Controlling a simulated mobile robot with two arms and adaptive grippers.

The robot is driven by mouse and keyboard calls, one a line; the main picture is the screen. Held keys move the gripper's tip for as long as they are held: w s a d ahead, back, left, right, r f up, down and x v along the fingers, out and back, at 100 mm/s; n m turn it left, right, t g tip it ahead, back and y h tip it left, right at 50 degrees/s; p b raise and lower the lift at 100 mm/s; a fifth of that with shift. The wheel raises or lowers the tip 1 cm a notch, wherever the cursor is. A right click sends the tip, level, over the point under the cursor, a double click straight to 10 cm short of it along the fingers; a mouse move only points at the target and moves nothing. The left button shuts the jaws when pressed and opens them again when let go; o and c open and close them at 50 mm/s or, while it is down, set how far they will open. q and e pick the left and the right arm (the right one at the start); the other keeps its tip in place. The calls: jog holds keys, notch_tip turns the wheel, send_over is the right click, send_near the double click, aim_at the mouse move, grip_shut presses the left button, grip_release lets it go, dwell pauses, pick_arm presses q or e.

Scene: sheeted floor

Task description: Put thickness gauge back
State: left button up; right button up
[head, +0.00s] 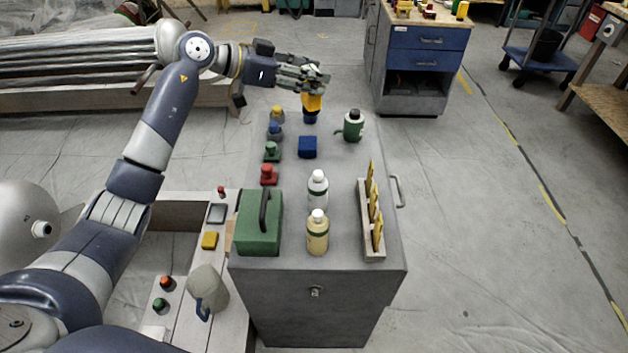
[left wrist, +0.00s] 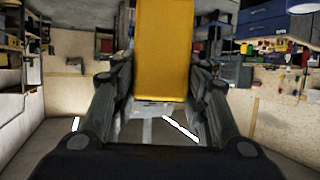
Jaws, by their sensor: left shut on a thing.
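My left gripper (head: 308,82) is shut on a yellow block-like thing, the thickness gauge (head: 312,102), above the far end of the grey cabinet top. In the left wrist view, the gauge's flat yellow face (left wrist: 164,50) stands between the two fingers. In the head view, a dark blue part (head: 310,117) shows right under the yellow; I cannot tell whether it belongs to the gauge or stands on the cabinet. A small blue block (head: 307,147) sits on the cabinet top, nearer to me. My right gripper is not in view.
The grey cabinet top (head: 345,255) bears a green case (head: 258,235), two bottles (head: 318,190), a green bottle (head: 353,126), a rack with yellow pieces (head: 373,225) and several small colored items at left. A drawer cabinet (head: 428,85) stands behind.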

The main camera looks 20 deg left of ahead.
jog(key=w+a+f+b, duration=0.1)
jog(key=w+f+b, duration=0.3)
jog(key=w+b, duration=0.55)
pick_arm(q)
jog(key=shift+w+f+b, duration=0.2)
jog(key=shift+f+b, duration=0.75)
jog(key=shift+f, duration=4.6)
jog(key=shift+w+f+b, duration=0.15)
jog(key=shift+f+b, duration=0.75)
jog(key=shift+f, duration=4.65)
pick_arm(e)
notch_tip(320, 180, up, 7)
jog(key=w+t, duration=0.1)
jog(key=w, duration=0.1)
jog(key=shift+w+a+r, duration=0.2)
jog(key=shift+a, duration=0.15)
pick_arm(q)
jog(key=o, duration=1.1)
jog(key=shift+f, duration=0.15)
jog(key=shift+o, duration=0.2)
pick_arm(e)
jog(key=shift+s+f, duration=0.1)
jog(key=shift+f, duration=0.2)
